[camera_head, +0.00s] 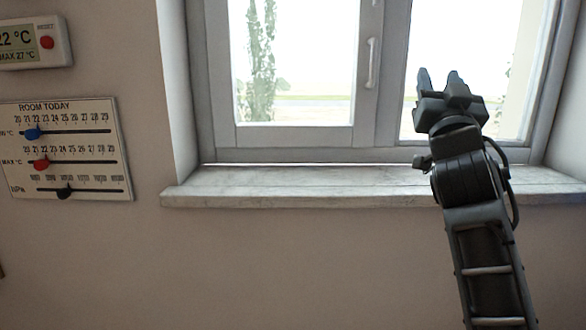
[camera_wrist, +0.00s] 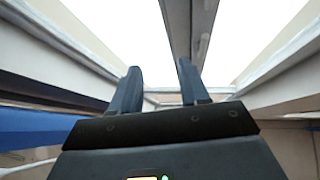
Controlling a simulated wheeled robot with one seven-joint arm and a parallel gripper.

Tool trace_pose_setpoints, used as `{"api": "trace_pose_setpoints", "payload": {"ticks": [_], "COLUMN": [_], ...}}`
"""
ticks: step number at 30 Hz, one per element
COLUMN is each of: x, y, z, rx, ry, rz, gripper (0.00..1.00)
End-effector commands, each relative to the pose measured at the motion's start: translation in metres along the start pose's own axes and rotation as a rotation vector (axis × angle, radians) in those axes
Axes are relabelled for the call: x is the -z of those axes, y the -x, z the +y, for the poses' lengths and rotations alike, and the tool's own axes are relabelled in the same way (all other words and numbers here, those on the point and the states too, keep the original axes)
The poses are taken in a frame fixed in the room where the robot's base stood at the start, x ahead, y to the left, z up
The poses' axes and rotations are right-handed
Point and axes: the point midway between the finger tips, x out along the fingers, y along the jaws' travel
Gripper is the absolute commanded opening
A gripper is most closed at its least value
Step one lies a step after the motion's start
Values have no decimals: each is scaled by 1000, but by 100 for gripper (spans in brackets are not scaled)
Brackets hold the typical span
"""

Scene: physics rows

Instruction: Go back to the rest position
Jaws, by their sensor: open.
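My gripper (camera_head: 441,80) is raised in front of the right window pane in the head view, with my arm reaching up from the lower right. In the wrist view its two fingers (camera_wrist: 160,85) stand apart with nothing between them. It is open and empty. The fingers point up and away toward the window. I cannot tell how far they are from the glass.
A window (camera_head: 368,150) with a white handle (camera_head: 372,62) stands behind the arm, above a stone sill (camera_head: 300,190) that is bare. On the left wall hang a slider board (camera_head: 85,180) marked ROOM TODAY and a digital thermometer (camera_head: 20,58) with a red button.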

Motion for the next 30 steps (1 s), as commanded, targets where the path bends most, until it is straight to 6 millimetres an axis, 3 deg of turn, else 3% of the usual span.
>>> {"api": "trace_pose_setpoints", "payload": {"ticks": [6, 15, 22, 30], "x": [-64, -113, -121, -100], "y": [86, 217, 317, 424], "z": [0, 5, 12, 24], "rx": [43, 94, 123, 147], "ry": [1, 0, -4, -3], "rz": [-126, -283, -398, -526], "gripper": [45, 45, 45, 45]}}
